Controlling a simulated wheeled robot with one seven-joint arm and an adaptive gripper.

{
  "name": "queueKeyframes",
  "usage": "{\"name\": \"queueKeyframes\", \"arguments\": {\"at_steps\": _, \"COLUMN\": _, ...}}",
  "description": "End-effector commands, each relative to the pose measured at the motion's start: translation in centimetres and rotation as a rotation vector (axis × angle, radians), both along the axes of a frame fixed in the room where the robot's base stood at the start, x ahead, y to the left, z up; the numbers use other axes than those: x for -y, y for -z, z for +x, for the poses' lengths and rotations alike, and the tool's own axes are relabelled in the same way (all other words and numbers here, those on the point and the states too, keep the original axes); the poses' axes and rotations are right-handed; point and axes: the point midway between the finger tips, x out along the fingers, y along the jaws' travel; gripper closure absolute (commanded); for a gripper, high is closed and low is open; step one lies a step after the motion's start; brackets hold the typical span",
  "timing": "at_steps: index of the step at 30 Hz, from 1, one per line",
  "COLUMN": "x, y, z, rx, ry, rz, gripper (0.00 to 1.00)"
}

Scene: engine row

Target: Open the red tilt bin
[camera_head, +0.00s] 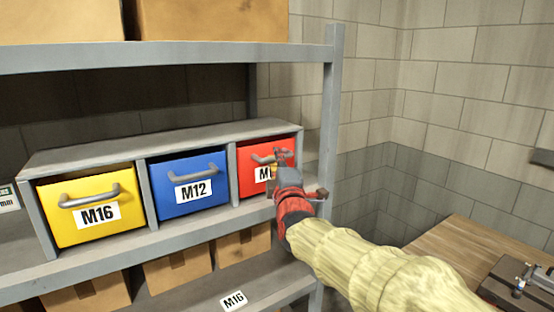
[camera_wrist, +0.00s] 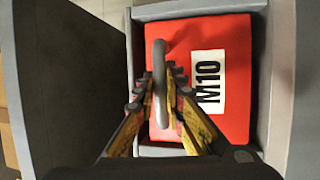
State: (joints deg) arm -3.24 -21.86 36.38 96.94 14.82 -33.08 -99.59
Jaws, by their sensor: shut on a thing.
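The red tilt bin (camera_head: 250,160) sits in the right-hand slot of a grey bin rack, its front within the slot frame. In the wrist view the red bin (camera_wrist: 200,50) fills the upper middle, with a white M10 label (camera_wrist: 208,82) turned sideways. My gripper (camera_head: 278,163) is at the front of the red bin and partly covers its label. In the wrist view my gripper (camera_wrist: 163,85) has its fingers on both sides of the grey bar handle (camera_wrist: 159,62), shut on it.
A blue M12 bin (camera_head: 188,184) and a yellow M16 bin (camera_head: 92,208) stand left of the red one. A grey shelf post (camera_head: 329,120) rises just right of the rack (camera_head: 147,195). Cardboard boxes (camera_head: 178,272) sit below. A wooden bench (camera_head: 440,250) is at lower right.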

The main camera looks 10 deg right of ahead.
Motion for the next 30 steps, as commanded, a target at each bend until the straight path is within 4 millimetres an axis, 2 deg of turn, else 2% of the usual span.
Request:
{"name": "queueKeyframes", "arguments": {"at_steps": 10, "x": 0.3, "y": 1.3, "z": -0.9, "rx": 0.073, "ry": 0.0, "rz": 0.023, "gripper": 1.0}}
{"name": "queueKeyframes", "arguments": {"at_steps": 30, "x": 1.2, "y": 3.6, "z": -3.9, "rx": 0.367, "ry": 0.0, "rz": 0.12, "gripper": 1.0}}
